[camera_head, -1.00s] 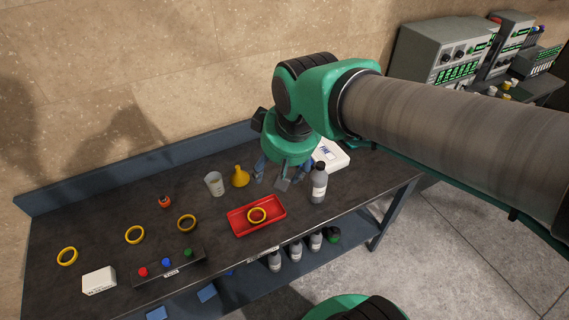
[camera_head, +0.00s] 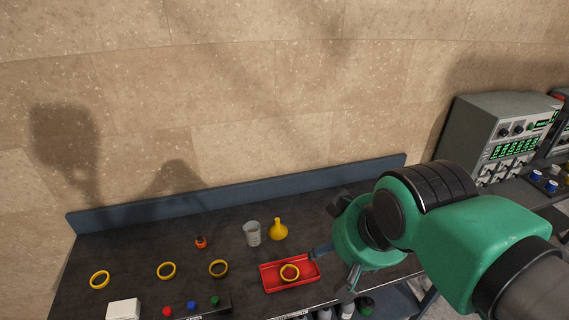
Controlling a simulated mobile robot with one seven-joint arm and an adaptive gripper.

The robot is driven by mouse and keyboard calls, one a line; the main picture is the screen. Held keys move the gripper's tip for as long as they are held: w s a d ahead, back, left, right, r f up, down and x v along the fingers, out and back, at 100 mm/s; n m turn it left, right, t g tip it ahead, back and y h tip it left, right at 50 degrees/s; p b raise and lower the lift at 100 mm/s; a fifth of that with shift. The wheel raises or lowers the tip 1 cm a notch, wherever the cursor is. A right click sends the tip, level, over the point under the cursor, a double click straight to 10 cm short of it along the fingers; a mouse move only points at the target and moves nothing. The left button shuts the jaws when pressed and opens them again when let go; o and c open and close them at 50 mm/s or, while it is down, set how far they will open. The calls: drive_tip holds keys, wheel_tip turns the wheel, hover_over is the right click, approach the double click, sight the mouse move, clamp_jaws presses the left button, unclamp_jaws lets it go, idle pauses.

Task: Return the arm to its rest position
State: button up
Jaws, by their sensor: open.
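My gripper (camera_head: 333,272) is at the right of the workbench, under the green wrist of my arm. Its fingers are spread apart and nothing shows between them. One finger reaches over or near the right end of the red tray (camera_head: 265,279); I cannot tell whether it touches. My green and black arm (camera_head: 430,210) comes in from the lower right and hides the right part of the bench.
On the bench (camera_head: 130,255) stand a grey beaker (camera_head: 252,234), a yellow flask (camera_head: 278,230) and a small orange-red item (camera_head: 201,242). Several rings (camera_head: 167,270) lie at left, near a white box (camera_head: 123,309) and a button panel (camera_head: 215,308). Grey instruments (camera_head: 495,135) stand at right.

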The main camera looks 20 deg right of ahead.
wheel_tip(320, 180, down, 9)
drive_tip(key=b, duration=0.8)
drive_tip(key=shift+r, duration=0.15)
